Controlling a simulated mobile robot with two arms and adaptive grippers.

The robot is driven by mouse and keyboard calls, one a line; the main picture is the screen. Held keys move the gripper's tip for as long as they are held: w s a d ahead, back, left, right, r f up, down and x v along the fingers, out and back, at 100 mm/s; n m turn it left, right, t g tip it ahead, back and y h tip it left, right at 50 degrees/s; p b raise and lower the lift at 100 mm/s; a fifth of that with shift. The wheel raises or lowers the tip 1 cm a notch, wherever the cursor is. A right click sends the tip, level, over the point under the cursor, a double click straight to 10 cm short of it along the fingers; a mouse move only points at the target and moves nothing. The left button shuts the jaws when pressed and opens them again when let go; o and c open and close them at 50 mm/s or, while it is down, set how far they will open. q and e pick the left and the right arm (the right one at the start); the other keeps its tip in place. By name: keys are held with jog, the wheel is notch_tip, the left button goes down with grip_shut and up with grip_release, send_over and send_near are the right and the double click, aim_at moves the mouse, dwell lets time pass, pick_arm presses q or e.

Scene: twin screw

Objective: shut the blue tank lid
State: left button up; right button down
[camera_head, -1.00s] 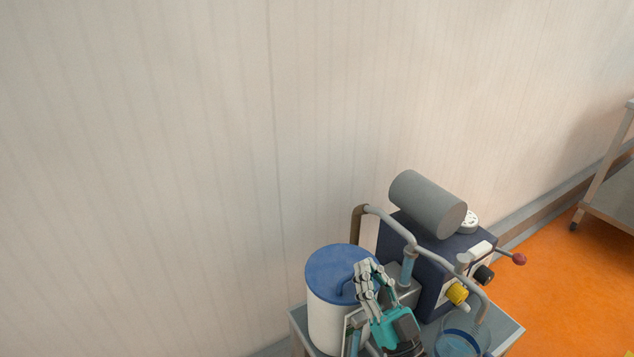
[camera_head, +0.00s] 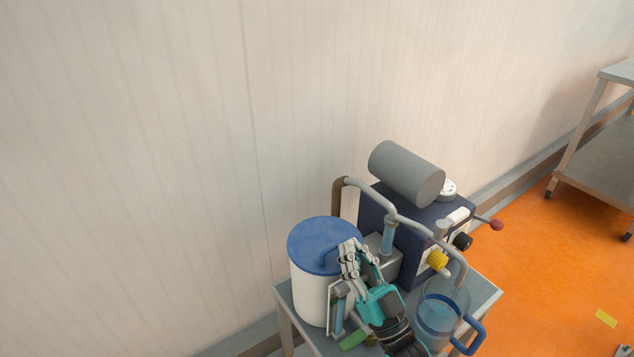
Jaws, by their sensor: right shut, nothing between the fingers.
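The blue tank lid (camera_head: 318,240) lies flat across the top of the white cylindrical tank (camera_head: 308,297), which stands at the left of a small grey table. A raised blue handle shows near the lid's right side, partly hidden by my gripper. My right gripper (camera_head: 347,258) is shut and empty, with its fingers over the lid's right edge by the handle. I cannot tell whether the fingers touch the lid. My left gripper is not in view.
A dark blue machine (camera_head: 408,230) with a grey cylinder (camera_head: 407,173) and pipes stands right of the tank. A clear jug (camera_head: 440,318) with a blue handle stands at the table's front right. A metal shelf (camera_head: 605,150) stands on the orange floor at right.

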jog(key=v, duration=1.1)
jog(key=shift+s, duration=0.15)
jog(key=shift+d+f, duration=0.1)
jog(key=shift+d, duration=0.05)
